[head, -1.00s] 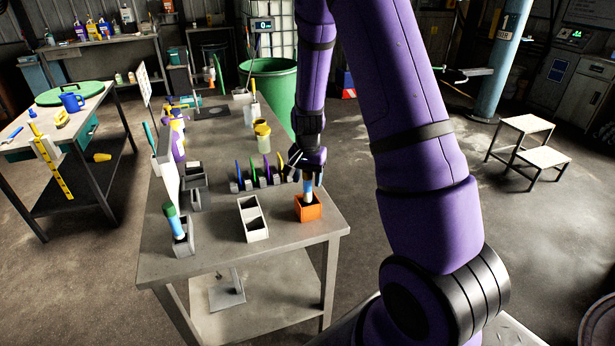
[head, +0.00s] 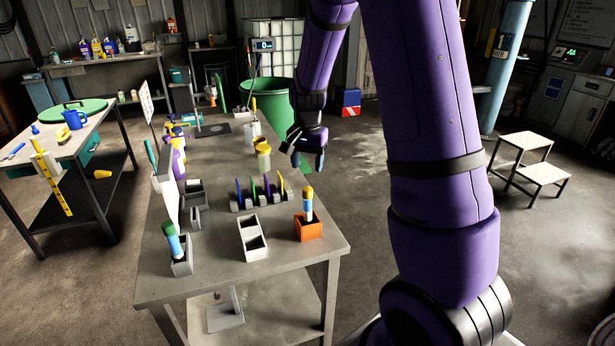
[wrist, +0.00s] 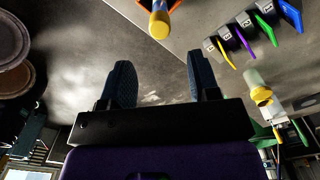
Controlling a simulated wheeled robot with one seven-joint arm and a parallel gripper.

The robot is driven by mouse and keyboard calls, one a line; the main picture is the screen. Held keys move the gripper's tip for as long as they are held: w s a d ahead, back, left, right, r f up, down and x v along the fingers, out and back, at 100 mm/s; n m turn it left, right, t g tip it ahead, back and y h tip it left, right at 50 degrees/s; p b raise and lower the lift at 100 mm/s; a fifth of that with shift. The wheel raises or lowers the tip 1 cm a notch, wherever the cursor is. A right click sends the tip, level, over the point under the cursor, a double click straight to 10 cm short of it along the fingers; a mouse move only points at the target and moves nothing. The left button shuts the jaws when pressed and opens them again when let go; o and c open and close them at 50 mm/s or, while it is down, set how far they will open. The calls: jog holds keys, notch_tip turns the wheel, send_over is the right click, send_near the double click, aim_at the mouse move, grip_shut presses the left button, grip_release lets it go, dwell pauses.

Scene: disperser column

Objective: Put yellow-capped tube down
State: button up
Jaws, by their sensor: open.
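The yellow-capped tube (head: 308,203) stands upright in the orange holder (head: 308,230) at the bench's front right corner. Its yellow cap also shows at the top of the wrist view (wrist: 159,25), apart from the fingers. My gripper (head: 308,160) is open and empty, above and behind the tube, near the bench's right edge. In the wrist view my gripper's two dark fingers (wrist: 160,85) are spread with nothing between them.
A grey two-slot holder (head: 252,238) stands left of the orange one. A rack with coloured pieces (head: 258,195) and a yellow-lidded jar (head: 264,157) sit behind. A green-capped tube (head: 173,241) stands in a grey holder at front left.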

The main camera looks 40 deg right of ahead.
jog(key=s+a+r+n+t, duration=0.1)
jog(key=s+a+r+n, duration=0.1)
jog(key=s+a+r, duration=0.4)
jog(key=s+a+r+n+t, duration=0.1)
jog(key=s+r+n, duration=0.25)
jog(key=r, duration=0.55)
jog(key=s+a+r+n+t, duration=0.1)
jog(key=s+a+r+n, duration=0.1)
jog(key=s, duration=0.6)
jog(key=s+a+r+n+t, duration=0.2)
jog(key=s+a+r+n, duration=0.1)
jog(key=s, duration=0.6)
jog(key=shift+a+r, duration=0.5)
